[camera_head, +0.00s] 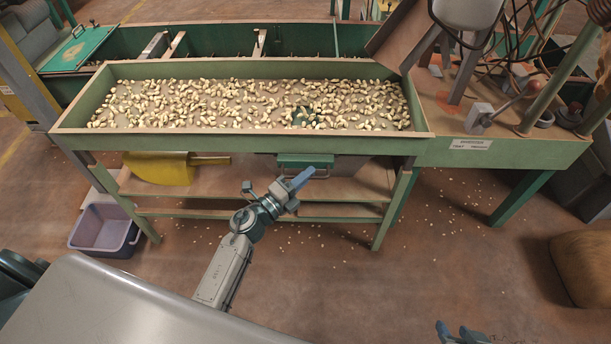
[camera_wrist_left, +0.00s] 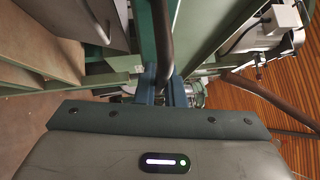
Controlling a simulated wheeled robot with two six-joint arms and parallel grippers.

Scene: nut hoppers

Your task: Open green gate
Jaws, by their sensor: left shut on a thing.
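The green gate (camera_head: 304,160) is a small green panel under the front of the nut hopper, with a thin bar handle (camera_head: 320,174) below it. My left gripper (camera_head: 296,183) is at this handle and is shut on it. In the left wrist view, a dark bar (camera_wrist_left: 163,45) runs down between the blue fingers of the left gripper (camera_wrist_left: 164,90). My right gripper (camera_head: 457,333) shows only in part at the bottom edge, its fingers apart and nothing seen between them.
The green hopper tray (camera_head: 427,135) holds many pale nuts. Wooden shelves (camera_head: 260,211) lie beneath. A purple bin (camera_head: 104,229) stands on the floor at the left.

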